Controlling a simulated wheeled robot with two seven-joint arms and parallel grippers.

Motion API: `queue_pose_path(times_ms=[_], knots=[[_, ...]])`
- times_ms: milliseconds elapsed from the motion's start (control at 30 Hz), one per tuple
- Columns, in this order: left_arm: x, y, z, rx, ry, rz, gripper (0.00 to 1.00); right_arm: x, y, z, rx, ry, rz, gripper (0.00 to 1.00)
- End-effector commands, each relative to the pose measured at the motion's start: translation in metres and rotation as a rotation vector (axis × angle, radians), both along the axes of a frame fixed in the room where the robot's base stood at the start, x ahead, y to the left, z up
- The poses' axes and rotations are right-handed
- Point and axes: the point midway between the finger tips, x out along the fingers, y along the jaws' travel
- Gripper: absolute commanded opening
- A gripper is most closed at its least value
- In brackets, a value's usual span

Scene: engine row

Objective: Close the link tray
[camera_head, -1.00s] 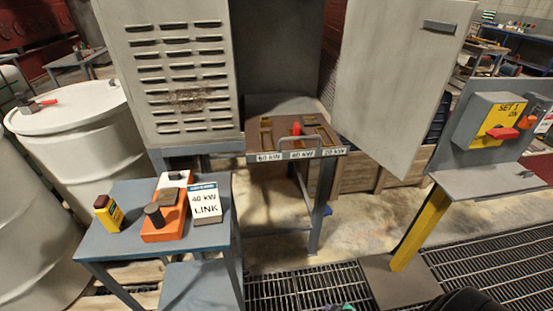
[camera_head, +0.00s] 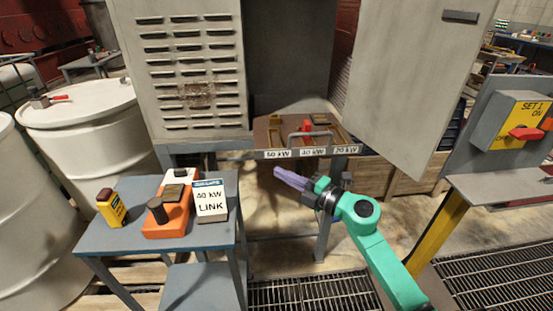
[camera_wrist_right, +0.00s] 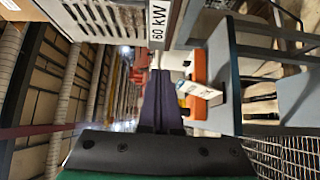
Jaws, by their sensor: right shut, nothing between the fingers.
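The link tray (camera_head: 262,142) sticks out of the open cabinet. Its front carries labels for 60, 40 and 20 kW and a grey handle (camera_head: 303,134). A red piece (camera_head: 307,125) sits at the middle slot and brown-yellow pieces lie at the others. My right gripper (camera_head: 278,172), with purple fingers, is shut and empty, a little below and in front of the tray's front edge. In the right wrist view the shut fingers (camera_wrist_right: 158,75) point toward the area just beside the 60 kW label (camera_wrist_right: 157,25). My left gripper is not in view.
The cabinet door (camera_head: 410,80) stands open at right, near a yellow switch box (camera_head: 518,120). White drums (camera_head: 85,140) stand at far left.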

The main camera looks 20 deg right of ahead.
Motion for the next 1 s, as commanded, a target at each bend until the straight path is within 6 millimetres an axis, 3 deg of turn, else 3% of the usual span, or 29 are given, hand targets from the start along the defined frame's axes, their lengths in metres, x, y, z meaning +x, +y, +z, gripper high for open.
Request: queue_pose_path(times_ms=[100,300,1000], knots=[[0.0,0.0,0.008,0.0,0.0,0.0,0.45,0.024,0.008,0.003,0.003,-0.002,-0.002,0.0],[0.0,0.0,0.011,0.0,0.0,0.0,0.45,0.051,-0.003,0.001,0.002,0.0,-0.003,0.0],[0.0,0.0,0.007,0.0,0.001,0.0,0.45,0.064,-0.009,-0.001,0.001,0.0,-0.002,0.0]])
